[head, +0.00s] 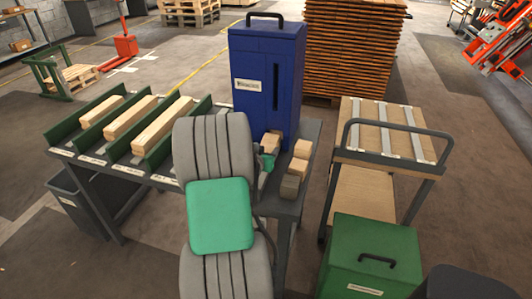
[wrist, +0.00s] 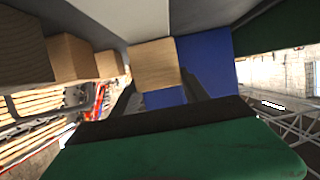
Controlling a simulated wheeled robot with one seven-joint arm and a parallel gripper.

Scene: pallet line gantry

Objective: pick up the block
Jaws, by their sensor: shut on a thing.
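A light wooden block (head: 271,142) is beside the blue cabinet on the grey table. My gripper (head: 266,161) reaches it from the near side and is partly hidden by my arm. In the wrist view the block (wrist: 156,64) sits between the two dark fingers of my gripper (wrist: 158,82), which are shut on it. Whether the block still touches the tabletop cannot be told. Other blocks stand in a row to its right: a light one (head: 303,148), another light one (head: 298,167) and a grey-brown one (head: 290,187).
The blue cabinet (head: 265,75) stands close behind the held block. Green-walled lanes with long wooden bars (head: 130,121) lie to the left. A cart (head: 387,145) and a green box (head: 370,250) stand to the right, with a narrow floor gap before the cart.

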